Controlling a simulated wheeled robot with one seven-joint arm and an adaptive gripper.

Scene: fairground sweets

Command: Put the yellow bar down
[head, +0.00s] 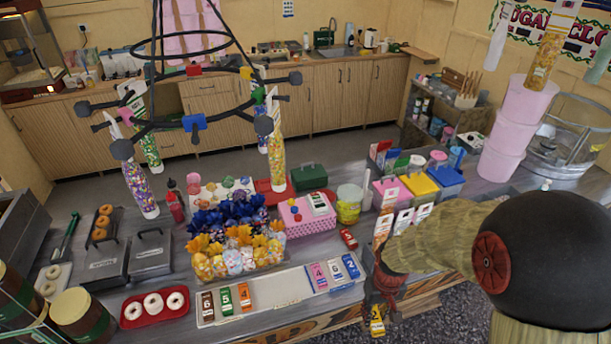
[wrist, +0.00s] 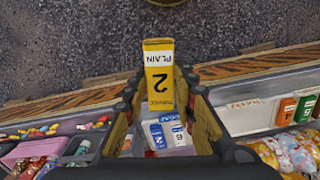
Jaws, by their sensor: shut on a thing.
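A yellow bar (head: 377,322) marked "PLAIN" and "2" is in my gripper (head: 386,300). In the wrist view the yellow bar (wrist: 158,75) sticks out beyond the fingers, and my gripper (wrist: 160,95) is shut on it from both sides. The bar hangs in front of the counter's front edge, with dark speckled floor behind it in the wrist view.
A white tray (head: 275,289) lies along the counter front. Wrapped sweets (head: 235,262) crowd the counter behind the tray.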

